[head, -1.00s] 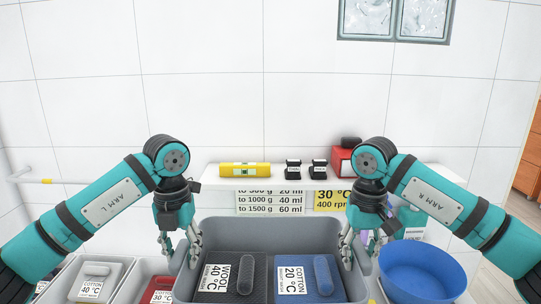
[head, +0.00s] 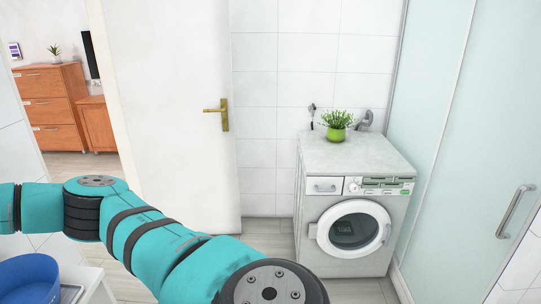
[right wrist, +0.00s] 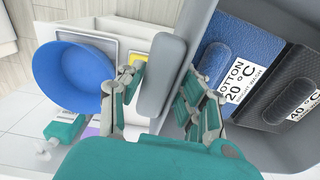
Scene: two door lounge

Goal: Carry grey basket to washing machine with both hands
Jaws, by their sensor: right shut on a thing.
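The grey basket (right wrist: 209,22) shows in the right wrist view, holding a blue piece (right wrist: 222,52) labelled cotton 20 °C and a dark grey piece (right wrist: 268,101) labelled 40 °C. My right gripper (right wrist: 158,95) is shut on the basket's grey side rim, one finger on each side of it. The washing machine (head: 307,232) stands to the right of the door in the head view, its round glass door closed. One of my teal arms crosses the lower left of the head view, its gripper out of frame. My left gripper is not in view.
A green potted plant (head: 337,125) stands on the washing machine. A white door (head: 170,110) and doorway are to its left, a glass shower panel (head: 450,130) to its right. A blue bowl (right wrist: 75,80) and a teal bottle (right wrist: 65,128) lie close beside my right gripper.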

